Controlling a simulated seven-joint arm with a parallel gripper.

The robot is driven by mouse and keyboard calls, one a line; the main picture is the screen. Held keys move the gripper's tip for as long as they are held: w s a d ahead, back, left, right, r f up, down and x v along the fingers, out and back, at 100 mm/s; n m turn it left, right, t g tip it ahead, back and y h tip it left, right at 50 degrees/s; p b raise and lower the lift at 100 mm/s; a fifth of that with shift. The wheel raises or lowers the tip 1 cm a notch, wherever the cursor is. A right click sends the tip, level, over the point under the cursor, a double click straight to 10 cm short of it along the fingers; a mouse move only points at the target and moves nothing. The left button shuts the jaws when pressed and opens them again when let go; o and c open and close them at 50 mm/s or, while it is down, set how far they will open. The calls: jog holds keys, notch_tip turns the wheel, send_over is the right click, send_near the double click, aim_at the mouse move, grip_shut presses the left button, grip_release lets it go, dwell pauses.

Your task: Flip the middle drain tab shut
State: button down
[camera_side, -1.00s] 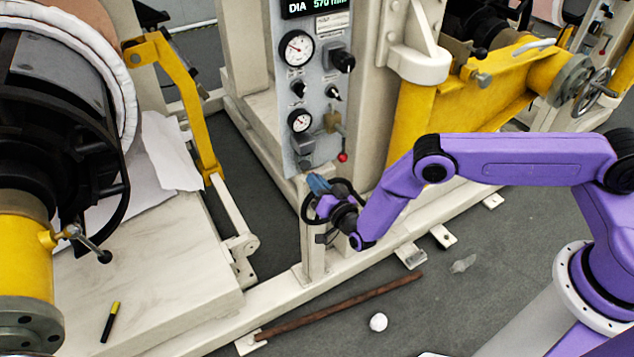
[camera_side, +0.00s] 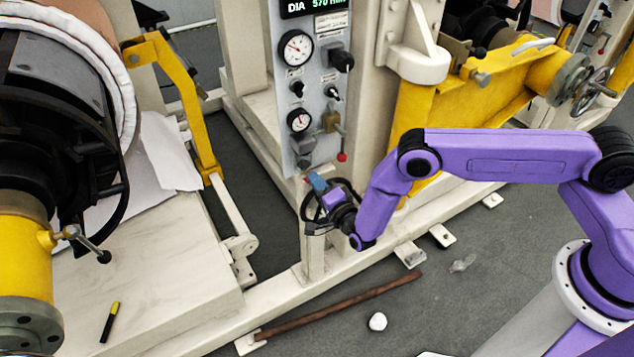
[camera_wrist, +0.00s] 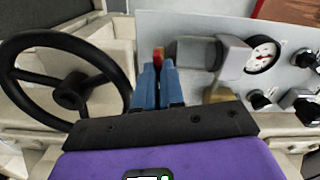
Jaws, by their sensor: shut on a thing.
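A small red-orange tab (camera_wrist: 158,54) shows at the tips of my gripper (camera_wrist: 157,68) in the wrist view. The two blue fingers are close together, shut on this tab, and hide most of it. In the side view my gripper (camera_side: 317,182) is at the foot of the grey gauge panel (camera_side: 314,110), below a grey block (camera_side: 303,148). The tab cannot be made out clearly there. Whether it is the middle drain tab, and which way it is turned, I cannot tell.
A black handwheel (camera_wrist: 68,92) is close to the left of my fingers in the wrist view. Grey fittings (camera_wrist: 230,57) and a brass fitting (camera_wrist: 218,94) are close on the right. A red-knobbed lever (camera_side: 342,156) hangs from the panel. A rod (camera_side: 340,306) lies on the floor.

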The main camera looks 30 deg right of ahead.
jog(key=shift+m, duration=1.2)
jog(key=shift+f, duration=0.1)
jog(key=c, duration=1.2)
grip_release()
jog(key=shift+c, duration=0.2)
jog(key=s, duration=1.7)
jog(key=shift+s, duration=0.25)
